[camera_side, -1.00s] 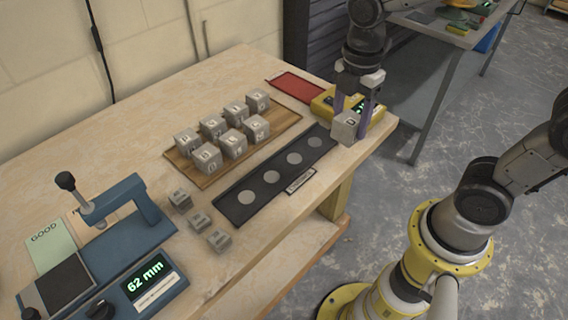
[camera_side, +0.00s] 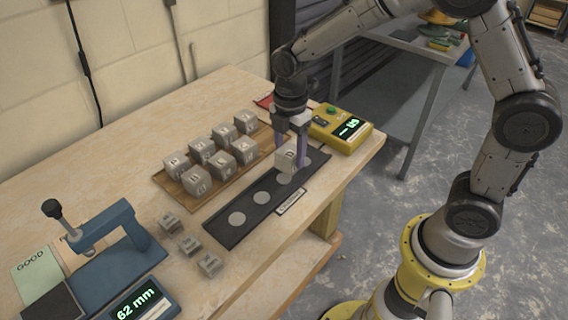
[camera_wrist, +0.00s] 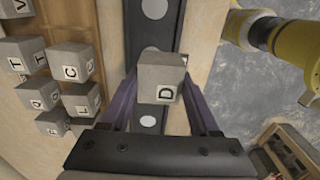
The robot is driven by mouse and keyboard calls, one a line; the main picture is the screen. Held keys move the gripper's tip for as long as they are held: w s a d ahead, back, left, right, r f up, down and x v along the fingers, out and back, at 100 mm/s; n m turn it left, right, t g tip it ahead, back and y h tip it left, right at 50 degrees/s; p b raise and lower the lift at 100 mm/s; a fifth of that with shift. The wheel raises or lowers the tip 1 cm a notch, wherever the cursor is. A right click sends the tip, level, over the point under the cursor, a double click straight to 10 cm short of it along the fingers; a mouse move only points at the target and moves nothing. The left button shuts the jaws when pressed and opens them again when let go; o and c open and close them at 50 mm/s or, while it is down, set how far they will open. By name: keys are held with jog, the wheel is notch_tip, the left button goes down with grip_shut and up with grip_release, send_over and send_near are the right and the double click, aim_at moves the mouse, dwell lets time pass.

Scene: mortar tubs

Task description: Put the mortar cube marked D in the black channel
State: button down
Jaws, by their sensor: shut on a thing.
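My gripper (camera_side: 292,150) is shut on a grey mortar cube marked D (camera_side: 285,160). In the wrist view the cube (camera_wrist: 160,72) sits between the purple fingers (camera_wrist: 160,100), its letter D facing the camera. The black channel (camera_side: 224,222) is a long dark strip with several pale round spots. The cube is over the channel's far half in the side view. Whether it touches the channel floor I cannot tell. In the wrist view the channel (camera_wrist: 152,30) runs beneath the cube.
A wooden board (camera_side: 170,187) with several lettered cubes lies left of the channel. Small cubes (camera_side: 188,244) sit near the channel's near end. A yellow device (camera_side: 340,128) stands right of its far end. A blue press (camera_side: 125,225) is at the left front.

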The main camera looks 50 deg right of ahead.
aim_at(284, 164)
jog(key=shift+w+f, duration=0.5)
jog(key=shift+w+a+f, duration=0.1)
jog(key=shift+w+f, duration=0.05)
jog(key=shift+f, duration=0.8)
jog(key=shift+w+f, duration=0.15)
jog(key=shift+f, duration=0.75)
jog(key=shift+f, duration=0.1)
jog(key=shift+c, duration=0.6)
grip_release()
jog(key=shift+f, duration=0.1)
